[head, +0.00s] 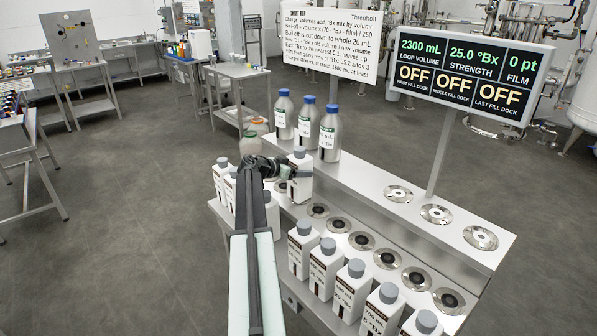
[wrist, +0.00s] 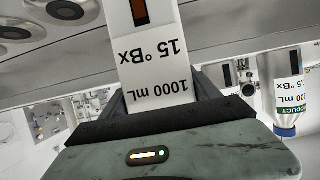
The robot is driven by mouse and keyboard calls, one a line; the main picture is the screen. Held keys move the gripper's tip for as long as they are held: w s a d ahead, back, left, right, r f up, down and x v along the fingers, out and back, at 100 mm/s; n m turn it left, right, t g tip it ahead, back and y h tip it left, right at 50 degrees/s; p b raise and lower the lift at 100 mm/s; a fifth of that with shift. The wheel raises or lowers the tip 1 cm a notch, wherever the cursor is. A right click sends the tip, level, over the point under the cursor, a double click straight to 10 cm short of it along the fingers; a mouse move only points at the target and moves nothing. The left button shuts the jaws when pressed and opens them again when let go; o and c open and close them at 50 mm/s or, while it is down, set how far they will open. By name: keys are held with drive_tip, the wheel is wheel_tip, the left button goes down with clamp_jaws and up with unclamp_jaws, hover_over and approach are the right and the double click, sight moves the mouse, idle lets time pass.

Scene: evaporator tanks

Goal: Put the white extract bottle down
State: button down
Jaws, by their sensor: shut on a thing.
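My gripper (head: 289,170) is shut on a white extract bottle (head: 300,178) with a grey cap. In the head view the bottle is upright, at the left part of the steel stand (head: 345,177), in front of the silver bottles. Its base is at or just above the lower step; I cannot tell whether it touches. In the wrist view the held bottle (wrist: 157,70) shows upside down between my fingers (wrist: 160,98), its label reading 1000 mL and 15 °Bx. Part of it is hidden by my gripper in the head view.
Empty round docks (head: 361,241) line the lower step, and more (head: 436,214) sit on the upper step. Several white bottles (head: 325,267) stand along the front. Silver blue-capped bottles (head: 329,134) stand behind. A screen (head: 470,70) reads 2300 mL, 25.0 °Bx, all docks OFF.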

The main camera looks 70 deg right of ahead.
drive_tip(key=shift+r, duration=0.15)
drive_tip(key=shift+c, duration=0.8)
unclamp_jaws()
drive_tip(key=shift+a, duration=0.1)
drive_tip(key=shift+r+p, duration=0.15)
drive_tip(key=shift+p, duration=0.15)
drive_tip(key=p+v, duration=0.4)
drive_tip(key=v, duration=0.8)
drive_tip(key=shift+f, duration=0.25)
